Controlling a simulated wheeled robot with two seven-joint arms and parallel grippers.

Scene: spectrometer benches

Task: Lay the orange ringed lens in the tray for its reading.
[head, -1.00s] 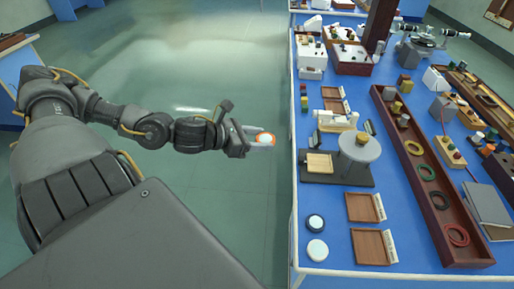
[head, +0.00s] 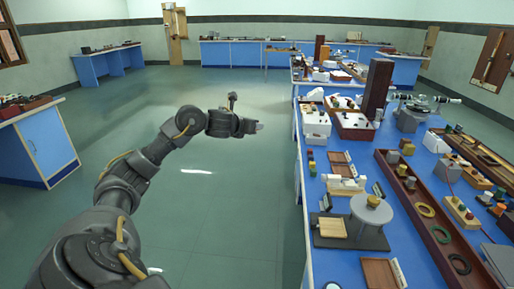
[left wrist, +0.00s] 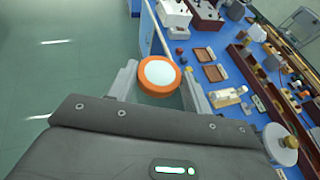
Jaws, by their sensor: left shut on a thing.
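The orange ringed lens (left wrist: 144,86), an orange ring around a pale disc, sits between the two fingers of my left gripper (left wrist: 158,88). The gripper is shut on it. In the head view my left gripper (head: 255,127) is over the floor, left of the bench edge, and the lens cannot be made out there. Several shallow brown trays with white label cards lie on the blue bench: one in front (head: 378,272) and others farther back (head: 338,157). Trays also show in the left wrist view (left wrist: 215,73). My right gripper is not in view.
The blue bench (head: 318,235) carries a grey round stand (head: 371,210) with a yellow piece on top. A long dark red rack (head: 432,232) holds rings and cylinders. A tall brown block (head: 376,90) stands farther back. The floor left of the bench is clear.

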